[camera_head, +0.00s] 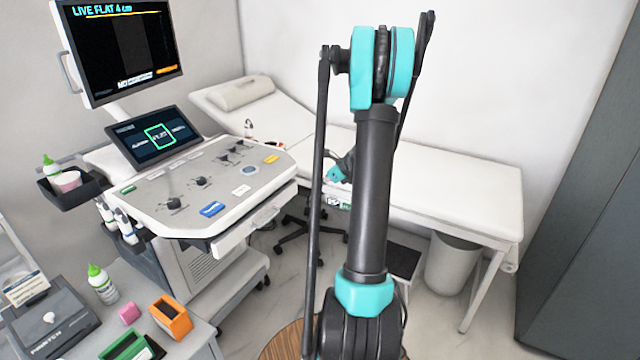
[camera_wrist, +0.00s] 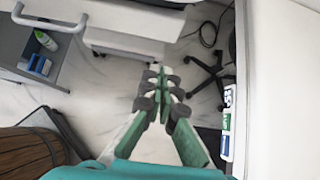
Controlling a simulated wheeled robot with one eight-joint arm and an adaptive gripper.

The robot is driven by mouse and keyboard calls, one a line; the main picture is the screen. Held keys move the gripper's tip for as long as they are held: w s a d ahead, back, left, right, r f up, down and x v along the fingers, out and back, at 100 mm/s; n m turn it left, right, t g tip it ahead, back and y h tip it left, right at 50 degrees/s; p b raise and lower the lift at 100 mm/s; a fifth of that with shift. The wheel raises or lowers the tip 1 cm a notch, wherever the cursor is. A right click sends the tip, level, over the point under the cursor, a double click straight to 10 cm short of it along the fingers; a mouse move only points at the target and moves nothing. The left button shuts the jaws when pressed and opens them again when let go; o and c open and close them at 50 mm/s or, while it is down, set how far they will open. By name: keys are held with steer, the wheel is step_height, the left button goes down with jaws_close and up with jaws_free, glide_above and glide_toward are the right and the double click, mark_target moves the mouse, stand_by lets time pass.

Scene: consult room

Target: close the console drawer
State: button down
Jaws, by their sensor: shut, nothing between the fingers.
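The console (camera_head: 205,185) is a white and grey ultrasound machine on the left in the head view. Its drawer (camera_head: 252,226) sticks out below the front right of the control panel, so it stands open. My gripper (camera_head: 338,172) is right of the drawer and apart from it, partly hidden behind my arm. In the wrist view my gripper (camera_wrist: 160,75) has its green fingers together and empty. A white body (camera_wrist: 125,30) at the top of that view looks like part of the console; I cannot tell whether it is the drawer.
The white exam bed (camera_head: 455,185) stands behind and right of my arm. A wheeled chair base (camera_wrist: 212,75) and a dark step (camera_head: 402,262) are on the floor. A side table (camera_head: 205,345) with bottles and boxes is at lower left. A round wooden stool (camera_head: 285,343) is near.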

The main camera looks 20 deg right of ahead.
mark_target(294, 185)
steer(key=w+a+f, duration=0.2)
steer(key=w+a, duration=0.1)
steer(key=w+a+f, duration=0.1)
steer(key=w+f, duration=0.1)
steer(key=shift+w+a, duration=0.2)
steer(key=shift+a, duration=0.05)
steer(key=shift+w+a+r, duration=0.1)
steer(key=shift+w+a, duration=0.15)
steer(key=shift+w, duration=0.05)
steer(key=shift+w+a, duration=1)
steer(key=shift+w, duration=0.25)
